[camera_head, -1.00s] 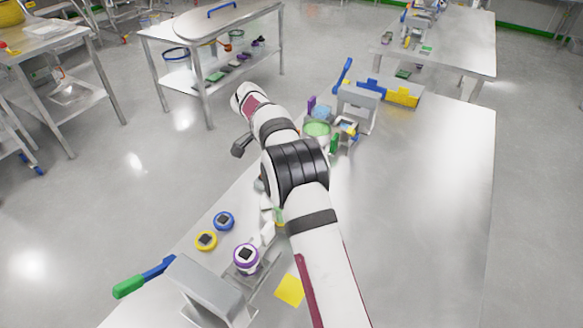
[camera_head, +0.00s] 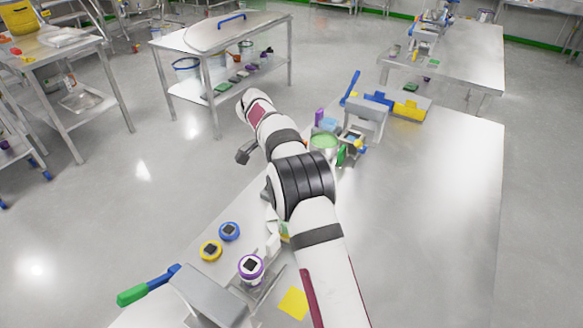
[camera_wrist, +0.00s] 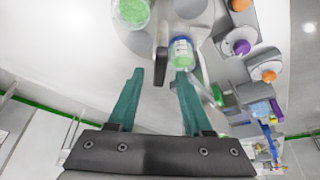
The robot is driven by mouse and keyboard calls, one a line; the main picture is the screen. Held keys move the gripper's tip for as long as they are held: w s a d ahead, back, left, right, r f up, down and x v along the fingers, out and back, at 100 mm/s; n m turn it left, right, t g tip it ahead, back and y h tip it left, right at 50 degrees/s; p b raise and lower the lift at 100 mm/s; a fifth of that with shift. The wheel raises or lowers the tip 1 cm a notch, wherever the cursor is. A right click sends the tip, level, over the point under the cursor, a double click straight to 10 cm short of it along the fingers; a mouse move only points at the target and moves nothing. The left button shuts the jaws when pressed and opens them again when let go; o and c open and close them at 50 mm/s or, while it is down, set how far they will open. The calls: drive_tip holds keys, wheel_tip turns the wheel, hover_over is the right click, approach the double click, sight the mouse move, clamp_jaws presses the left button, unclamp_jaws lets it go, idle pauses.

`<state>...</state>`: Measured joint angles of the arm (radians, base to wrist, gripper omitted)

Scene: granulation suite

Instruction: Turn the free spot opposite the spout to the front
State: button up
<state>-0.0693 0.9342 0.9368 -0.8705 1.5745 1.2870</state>
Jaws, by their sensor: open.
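My gripper (camera_wrist: 160,80) is open in the wrist view, its two teal fingers apart and nothing clearly held between them. Ahead of the fingertips stands a small container with a blue rim and green contents (camera_wrist: 182,52). A dark upright bar (camera_wrist: 161,66) shows beside it, between the fingertip lines. A round vessel of green granules (camera_wrist: 131,12) is cut by the top edge. In the head view a green-filled vessel (camera_head: 323,142) stands just beyond my arm, which hides the gripper. I cannot make out the spout or a free spot for certain.
A metal stand (camera_head: 368,115) with a blue lever and a yellow bin (camera_head: 411,107) stand behind the vessel. The table's right side is clear.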

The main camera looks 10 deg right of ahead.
drive_tip(key=v, duration=1)
drive_tip(key=shift+a+r, duration=0.2)
drive_tip(key=shift+r, duration=0.15)
